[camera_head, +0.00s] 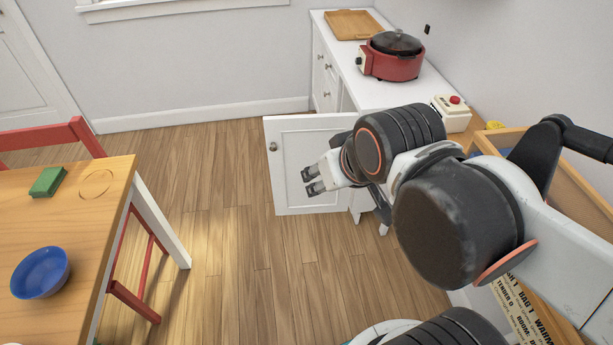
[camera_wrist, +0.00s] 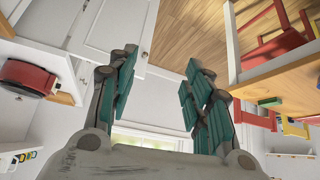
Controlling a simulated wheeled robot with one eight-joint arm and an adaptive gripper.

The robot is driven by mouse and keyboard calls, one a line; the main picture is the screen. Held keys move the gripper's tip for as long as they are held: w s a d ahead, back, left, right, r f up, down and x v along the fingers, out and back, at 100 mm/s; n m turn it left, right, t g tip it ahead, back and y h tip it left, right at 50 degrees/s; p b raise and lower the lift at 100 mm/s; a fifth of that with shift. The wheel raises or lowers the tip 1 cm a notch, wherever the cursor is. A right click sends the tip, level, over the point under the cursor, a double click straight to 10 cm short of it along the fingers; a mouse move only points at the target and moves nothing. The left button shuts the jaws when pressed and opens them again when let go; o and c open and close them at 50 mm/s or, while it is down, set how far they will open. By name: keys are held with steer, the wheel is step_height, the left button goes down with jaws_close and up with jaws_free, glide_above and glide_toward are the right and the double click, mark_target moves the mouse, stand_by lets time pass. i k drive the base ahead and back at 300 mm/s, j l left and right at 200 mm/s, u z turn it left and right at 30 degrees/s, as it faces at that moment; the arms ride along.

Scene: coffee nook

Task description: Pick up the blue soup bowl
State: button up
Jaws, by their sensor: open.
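The blue soup bowl (camera_head: 40,272) stands upright on the wooden table (camera_head: 65,221) at the left of the head view, near the table's right side. My gripper (camera_head: 312,180) is at the middle of the head view, in front of an open white cabinet door. It is well to the right of the bowl and apart from it. In the wrist view my gripper (camera_wrist: 158,95) shows two teal-padded fingers spread apart with nothing between them. I cannot make out the bowl in the wrist view.
A green block (camera_head: 47,182) lies on the table behind the bowl. A red chair (camera_head: 60,137) stands behind the table. The white cabinet door (camera_head: 300,150) hangs open over the floor. A red cooker (camera_head: 393,64) and a wooden tray (camera_head: 353,24) stand on the counter. Floor between table and cabinet is clear.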

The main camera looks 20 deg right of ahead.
mark_target(43, 273)
steer(key=u, duration=1.7)
